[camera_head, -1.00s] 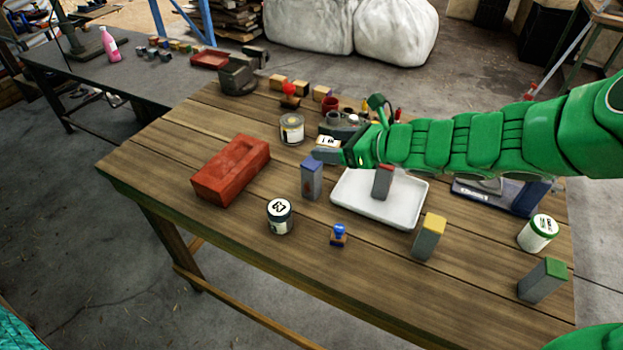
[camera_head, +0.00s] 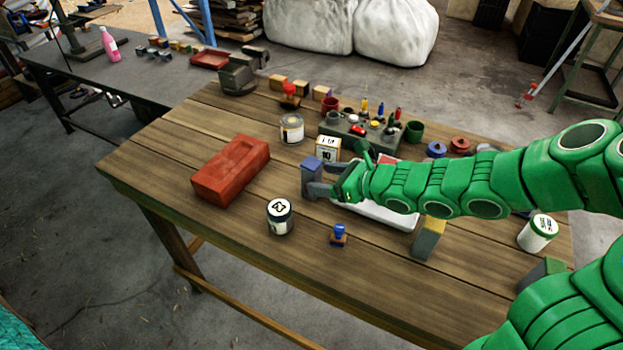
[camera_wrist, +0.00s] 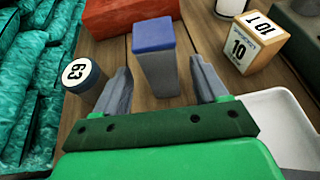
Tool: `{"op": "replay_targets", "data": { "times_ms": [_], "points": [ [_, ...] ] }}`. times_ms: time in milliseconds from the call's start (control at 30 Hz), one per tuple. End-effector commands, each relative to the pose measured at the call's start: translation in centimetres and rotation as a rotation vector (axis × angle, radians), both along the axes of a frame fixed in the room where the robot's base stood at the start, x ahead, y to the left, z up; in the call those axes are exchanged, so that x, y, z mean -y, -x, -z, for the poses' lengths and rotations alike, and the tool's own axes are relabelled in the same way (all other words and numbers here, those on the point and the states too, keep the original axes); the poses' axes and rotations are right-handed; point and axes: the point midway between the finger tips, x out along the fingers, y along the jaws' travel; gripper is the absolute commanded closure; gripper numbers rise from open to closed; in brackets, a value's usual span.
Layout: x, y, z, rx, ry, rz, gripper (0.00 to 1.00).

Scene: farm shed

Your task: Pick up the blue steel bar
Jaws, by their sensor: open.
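The blue steel bar (camera_head: 311,178) is a grey upright block with a blue top. It stands on the wooden table, left of the white tray. In the wrist view the bar (camera_wrist: 157,62) stands ahead of and between the two fingers. My gripper (camera_head: 318,181) is open at the bar, its fingertips close to the bar's sides. In the wrist view my gripper (camera_wrist: 160,78) has a visible gap on both sides of the bar. I cannot tell how deep the bar sits between the fingers.
A red brick (camera_head: 231,170) lies to the left. The white tray (camera_head: 375,212) is partly under my arm. A yellow-topped bar (camera_head: 428,238) and blue stamp (camera_head: 339,236) stand nearer.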

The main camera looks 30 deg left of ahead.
Motion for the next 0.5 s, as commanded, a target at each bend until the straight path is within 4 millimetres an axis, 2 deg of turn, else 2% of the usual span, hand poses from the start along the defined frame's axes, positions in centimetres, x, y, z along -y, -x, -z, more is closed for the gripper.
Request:
{"op": "replay_targets", "data": {
  "times_ms": [267, 500],
  "points": [
    [-1.3, 0.0, 0.5, -0.002, -0.001, -0.001, 0.28],
    [-3.3, -0.2, 1.3, 0.0, -0.001, -0.002, 0.28]
  ]
}}
